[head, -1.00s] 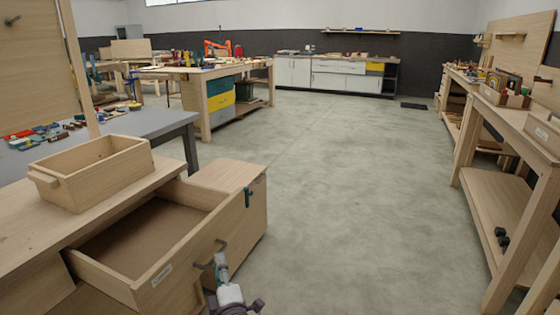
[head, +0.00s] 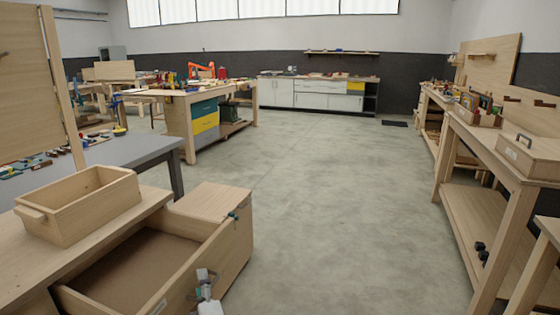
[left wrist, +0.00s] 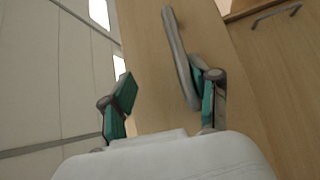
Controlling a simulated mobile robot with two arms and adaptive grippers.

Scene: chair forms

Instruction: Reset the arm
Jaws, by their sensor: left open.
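My left gripper (head: 205,280) is at the bottom of the head view, in front of the open wooden drawer (head: 185,265). In the left wrist view my left gripper (left wrist: 160,95) is open with nothing between its teal pads. A grey bar handle (left wrist: 180,55) on a wooden face lies close beside its right finger; I cannot tell whether they touch. My right gripper is not in view.
An open wooden box (head: 80,205) stands on the bench at the left. A grey table (head: 125,150) is behind it. Shelved wooden workbenches (head: 480,225) line the right side. The concrete floor (head: 330,220) in the middle is clear.

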